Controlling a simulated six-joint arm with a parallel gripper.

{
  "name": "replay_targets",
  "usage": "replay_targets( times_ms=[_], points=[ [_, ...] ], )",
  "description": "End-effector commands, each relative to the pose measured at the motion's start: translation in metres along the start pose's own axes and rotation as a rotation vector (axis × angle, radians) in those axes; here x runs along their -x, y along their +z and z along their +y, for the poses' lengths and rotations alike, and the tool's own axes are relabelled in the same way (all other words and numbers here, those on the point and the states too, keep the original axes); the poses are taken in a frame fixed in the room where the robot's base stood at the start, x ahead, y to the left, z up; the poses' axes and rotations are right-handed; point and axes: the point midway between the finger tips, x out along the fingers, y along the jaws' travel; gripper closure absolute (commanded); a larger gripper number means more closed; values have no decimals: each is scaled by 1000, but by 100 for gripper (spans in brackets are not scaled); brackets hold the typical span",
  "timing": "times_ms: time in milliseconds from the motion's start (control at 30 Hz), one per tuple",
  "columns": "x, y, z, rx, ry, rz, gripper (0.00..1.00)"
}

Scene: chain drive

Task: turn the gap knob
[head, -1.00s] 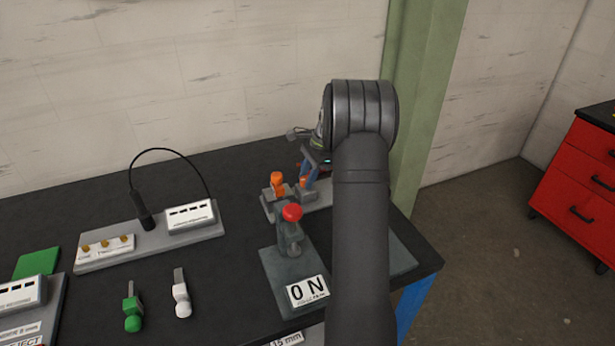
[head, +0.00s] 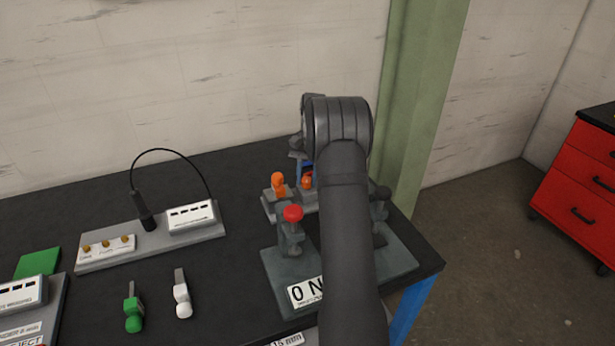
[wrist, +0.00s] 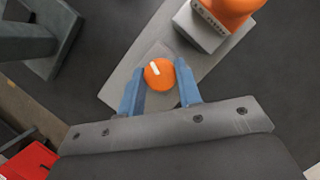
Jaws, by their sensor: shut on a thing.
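The gap knob (wrist: 159,73) is a round orange knob with a white pointer line, on a grey base plate (wrist: 124,89). In the wrist view, the two blue fingers of my gripper (wrist: 160,83) stand on either side of it and are shut on it. The white line points to the upper left there. In the head view, the knob (head: 307,182) shows small and partly hidden behind my arm, beside a taller orange part (head: 278,184) on the same plate.
A grey stand with a red ball-topped post (head: 292,214) and an "0 N" label (head: 305,292) is in front of the knob. A green-handled tool (head: 133,312) and a white-handled tool (head: 182,298) lie to the left. A red drawer cabinet (head: 580,170) stands far right.

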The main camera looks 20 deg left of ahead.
Motion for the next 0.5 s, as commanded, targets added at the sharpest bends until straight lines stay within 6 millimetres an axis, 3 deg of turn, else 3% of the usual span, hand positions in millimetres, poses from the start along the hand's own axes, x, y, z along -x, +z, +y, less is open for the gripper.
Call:
replay_targets(
  times_ms=[500],
  points=[
    [1,0,-1,194,80,3,91]
  ],
)
